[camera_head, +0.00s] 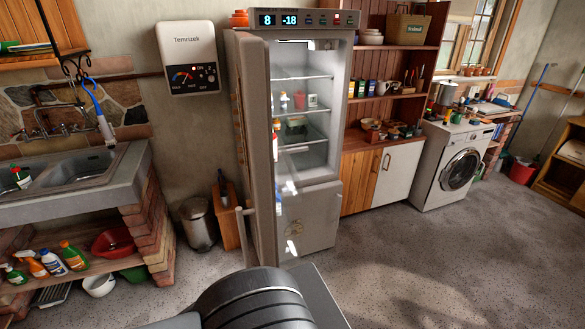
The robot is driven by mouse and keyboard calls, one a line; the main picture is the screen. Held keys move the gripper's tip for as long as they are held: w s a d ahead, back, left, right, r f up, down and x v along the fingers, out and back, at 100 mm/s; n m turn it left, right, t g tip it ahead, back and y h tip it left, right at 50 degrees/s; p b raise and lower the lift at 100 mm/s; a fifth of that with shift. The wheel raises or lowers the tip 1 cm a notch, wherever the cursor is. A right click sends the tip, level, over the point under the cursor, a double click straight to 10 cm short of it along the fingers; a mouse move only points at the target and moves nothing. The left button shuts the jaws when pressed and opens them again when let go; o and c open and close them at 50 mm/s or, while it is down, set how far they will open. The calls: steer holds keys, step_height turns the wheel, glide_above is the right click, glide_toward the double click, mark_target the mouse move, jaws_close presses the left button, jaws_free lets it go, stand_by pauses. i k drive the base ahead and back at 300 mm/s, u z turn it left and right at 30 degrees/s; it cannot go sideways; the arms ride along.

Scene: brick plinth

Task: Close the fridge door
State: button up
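The fridge (318,215) is a tall grey unit with a lit display reading 8 and -18 at its top. Its door (257,130) stands wide open, swung out toward me on the left side. The lit interior with glass shelves and a few small items shows to the right of the door. A light vertical handle (240,235) is on the door's outer face, low down. A dark rounded part of my own body fills the bottom middle of the view. My gripper is not in view.
A stone sink counter (80,190) on brick stands at the left. A metal bin (198,223) and a wooden box are close to the left of the door. A cabinet (380,178) and a washing machine (452,165) stand to the right. The floor (420,265) in front is clear.

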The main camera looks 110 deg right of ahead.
mark_target(252, 67)
steer(key=z, duration=3.6)
steer(key=k, duration=0.3)
steer(key=u, duration=1.25)
steer(key=i, duration=0.85)
steer(key=z, duration=0.15)
